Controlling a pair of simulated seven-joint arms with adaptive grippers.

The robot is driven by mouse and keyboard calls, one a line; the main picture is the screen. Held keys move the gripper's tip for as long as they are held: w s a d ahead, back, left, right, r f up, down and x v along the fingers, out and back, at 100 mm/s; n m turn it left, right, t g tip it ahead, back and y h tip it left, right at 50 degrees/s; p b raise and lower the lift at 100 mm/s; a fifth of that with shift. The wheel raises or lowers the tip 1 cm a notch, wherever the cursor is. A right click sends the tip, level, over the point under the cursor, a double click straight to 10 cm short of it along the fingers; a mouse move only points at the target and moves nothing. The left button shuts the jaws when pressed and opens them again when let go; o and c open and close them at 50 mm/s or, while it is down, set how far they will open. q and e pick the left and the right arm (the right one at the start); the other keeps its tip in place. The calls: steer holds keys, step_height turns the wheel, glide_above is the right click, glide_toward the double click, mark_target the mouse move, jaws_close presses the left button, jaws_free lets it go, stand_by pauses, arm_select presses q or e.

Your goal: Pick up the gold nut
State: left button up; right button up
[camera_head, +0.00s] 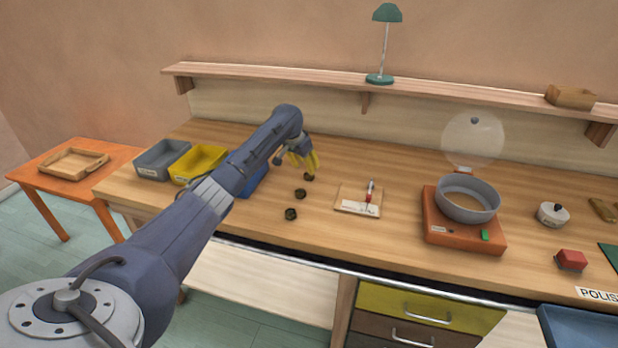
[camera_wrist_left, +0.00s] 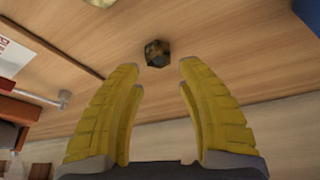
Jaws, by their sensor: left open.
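Three small dark, brassy nuts lie in a loose row on the wooden bench in the head view: a far one (camera_head: 309,177), a middle one (camera_head: 300,193) and a near one (camera_head: 291,214). I cannot tell by colour there which is the gold nut. My left gripper (camera_head: 306,163), with yellow fingers, is over the far end of the row. In the left wrist view the gripper (camera_wrist_left: 160,68) is open and empty. A dark nut with gold glints (camera_wrist_left: 157,53) shows just beyond and between its fingertips. A paler gold piece (camera_wrist_left: 101,2) is cut off at the top edge. My right gripper is not in view.
A small board with a white card and red-handled tool (camera_head: 347,198) lies right of the nuts. A yellow bin (camera_head: 198,163), a grey bin (camera_head: 160,160) and a blue bin (camera_head: 254,182) stand left. An orange unit (camera_head: 455,233) carries a grey bowl (camera_head: 467,208) further right.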

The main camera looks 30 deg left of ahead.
mark_target(309, 176)
arm_select(q)
steer(key=shift+x, duration=2.65)
steer(key=shift+s+d, duration=0.1)
jaws_close()
